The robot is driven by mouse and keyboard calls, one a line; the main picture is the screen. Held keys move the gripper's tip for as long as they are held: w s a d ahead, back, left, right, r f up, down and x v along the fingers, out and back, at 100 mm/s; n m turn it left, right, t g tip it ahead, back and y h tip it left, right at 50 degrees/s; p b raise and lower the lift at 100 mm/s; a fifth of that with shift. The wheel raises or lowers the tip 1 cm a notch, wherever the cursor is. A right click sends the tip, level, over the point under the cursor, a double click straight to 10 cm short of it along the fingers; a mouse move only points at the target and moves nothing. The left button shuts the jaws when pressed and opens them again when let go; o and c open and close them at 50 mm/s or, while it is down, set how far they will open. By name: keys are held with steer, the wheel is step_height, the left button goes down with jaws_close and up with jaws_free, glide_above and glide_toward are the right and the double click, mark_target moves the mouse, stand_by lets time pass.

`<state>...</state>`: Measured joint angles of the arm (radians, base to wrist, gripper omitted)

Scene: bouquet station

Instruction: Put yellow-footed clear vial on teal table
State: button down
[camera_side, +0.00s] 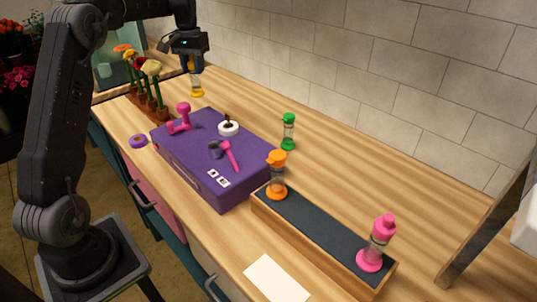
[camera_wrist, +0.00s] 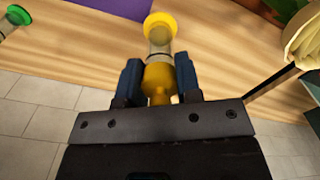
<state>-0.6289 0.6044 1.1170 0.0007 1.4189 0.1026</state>
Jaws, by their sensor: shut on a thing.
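The clear vial has a yellow foot (camera_side: 197,93) and hangs upright below my gripper (camera_side: 190,55), near the back left of the wooden counter. In the wrist view, my gripper (camera_wrist: 159,85) has its two blue fingers closed on the vial's yellow top (camera_wrist: 158,76). The clear body and round yellow foot (camera_wrist: 160,22) point away from the gripper. I cannot tell whether the foot touches the wood. A teal surface (camera_side: 106,70) shows at the far left behind the flowers; it is partly hidden, and I cannot tell its full shape.
Potted flowers (camera_side: 150,75) stand left of the vial. A purple case (camera_side: 225,180) holds pink tools and a white roll. A green-capped vial (camera_side: 288,132) stands behind it. A dark-topped tray (camera_side: 320,228) bears orange and pink vials. The tiled wall (camera_side: 380,80) runs along the back.

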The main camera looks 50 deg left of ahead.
steer(key=shift+w+d+f, duration=1.15)
steer(key=shift+w+f, duration=0.3)
steer(key=shift+f, duration=0.3)
steer(key=shift+w+d+f, duration=1.2)
steer(key=shift+w+f, duration=0.2)
steer(key=shift+f, duration=0.35)
steer(key=shift+w+d+f, duration=1.15)
steer(key=shift+w+f, duration=0.3)
steer(key=shift+f, duration=0.3)
steer(key=shift+f, duration=0.2)
steer(key=c, duration=0.8)
jaws_free()
